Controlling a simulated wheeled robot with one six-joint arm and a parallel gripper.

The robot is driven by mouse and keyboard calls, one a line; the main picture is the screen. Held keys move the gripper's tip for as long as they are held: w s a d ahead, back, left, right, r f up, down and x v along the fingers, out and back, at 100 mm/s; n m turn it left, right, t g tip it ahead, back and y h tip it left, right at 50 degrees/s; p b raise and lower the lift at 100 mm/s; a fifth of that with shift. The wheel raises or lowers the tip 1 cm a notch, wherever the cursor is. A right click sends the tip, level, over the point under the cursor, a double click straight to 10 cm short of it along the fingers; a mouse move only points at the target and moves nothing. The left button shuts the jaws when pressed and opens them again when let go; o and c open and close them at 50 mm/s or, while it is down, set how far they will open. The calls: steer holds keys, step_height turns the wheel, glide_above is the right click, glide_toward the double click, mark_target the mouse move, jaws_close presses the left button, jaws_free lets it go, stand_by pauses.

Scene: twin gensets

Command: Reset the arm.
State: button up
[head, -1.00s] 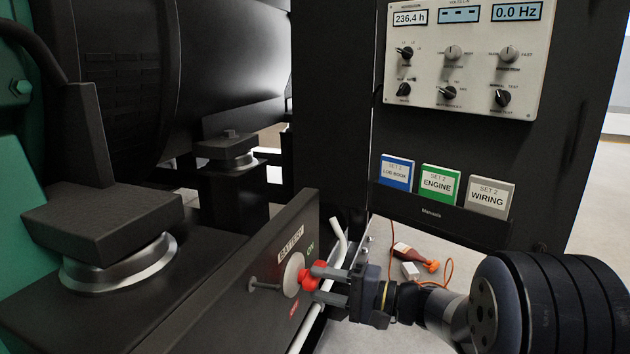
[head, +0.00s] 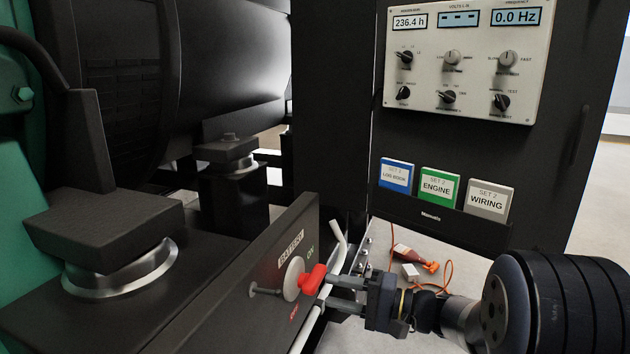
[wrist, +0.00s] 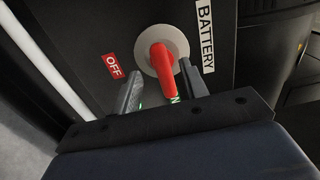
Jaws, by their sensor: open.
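The red battery switch handle (head: 313,279) sits on a pale round disc on the dark battery panel (head: 240,290), between the green ON and red OFF labels. It points up and right, towards the ON side. In the wrist view the handle (wrist: 164,70) lies in line with the gap between the fingers, its lower end over a partly hidden green label. My gripper (head: 332,290) is open and empty, just to the right of the handle. Its two fingers also show in the wrist view (wrist: 161,86), spread either side of the handle. I cannot tell whether the tips still overlap it.
A peg (head: 266,291) sticks out left of the disc. A pale bent rod (head: 335,255) runs close behind my gripper. A control panel (head: 465,60) and a manuals rack (head: 435,213) are above.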

mark_target(318, 286)
steer(key=x, duration=0.4)
steer(key=shift+a+r, duration=0.15)
steer(key=shift+r, duration=0.1)
steer(key=shift+r+m+p, duration=0.15)
steer(key=shift+m+p, duration=0.8)
steer(key=shift+m, duration=0.05)
steer(key=m+p, duration=0.2)
steer(key=p, duration=0.1)
steer(key=shift+m, duration=0.4)
steer(key=m+p, duration=0.2)
steer(key=p, duration=0.1)
steer(key=shift+w, duration=0.1)
